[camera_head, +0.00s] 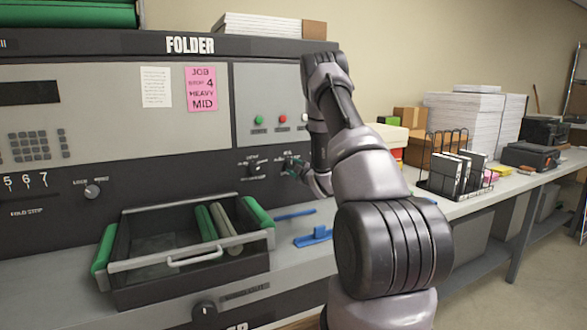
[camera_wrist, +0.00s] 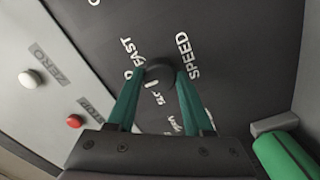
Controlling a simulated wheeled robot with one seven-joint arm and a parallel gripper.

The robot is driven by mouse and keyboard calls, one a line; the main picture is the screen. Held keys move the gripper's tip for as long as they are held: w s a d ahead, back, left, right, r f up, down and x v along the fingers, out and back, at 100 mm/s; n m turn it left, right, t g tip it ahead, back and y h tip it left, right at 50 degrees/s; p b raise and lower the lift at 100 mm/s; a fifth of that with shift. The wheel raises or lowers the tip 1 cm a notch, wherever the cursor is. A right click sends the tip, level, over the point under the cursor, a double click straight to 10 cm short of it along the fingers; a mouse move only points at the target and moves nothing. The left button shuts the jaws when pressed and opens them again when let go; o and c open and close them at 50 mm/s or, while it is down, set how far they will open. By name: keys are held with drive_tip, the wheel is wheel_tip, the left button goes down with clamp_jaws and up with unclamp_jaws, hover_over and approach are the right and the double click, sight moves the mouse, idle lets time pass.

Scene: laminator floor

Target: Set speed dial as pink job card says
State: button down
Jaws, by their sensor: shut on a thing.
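The pink job card (camera_head: 202,89) is fixed to the folder's upper panel. Its large words read JOB, 4, HEAVY and MID; a smaller word is hard to read. The speed dial (camera_wrist: 158,69) is a round dark knob beside the printed word SPEED in the wrist view, with FAST printed close by. My gripper (camera_wrist: 160,80) has its teal fingers on both sides of the dial and is shut on it. I cannot tell the dial's setting.
Another dark knob (camera_head: 255,169) is just left of my gripper. Green and red buttons (camera_head: 271,120) are above. An open tray (camera_head: 185,250) with green rollers juts out below left. Blue tools (camera_head: 314,237) lie on the ledge. A bench with paper stacks (camera_head: 465,120) is at right.

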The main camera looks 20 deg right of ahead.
drive_tip(key=shift+c, duration=1.5)
unclamp_jaws()
drive_tip(key=s, duration=1.1)
drive_tip(key=shift+d, duration=0.15)
drive_tip(key=shift+w, duration=0.1)
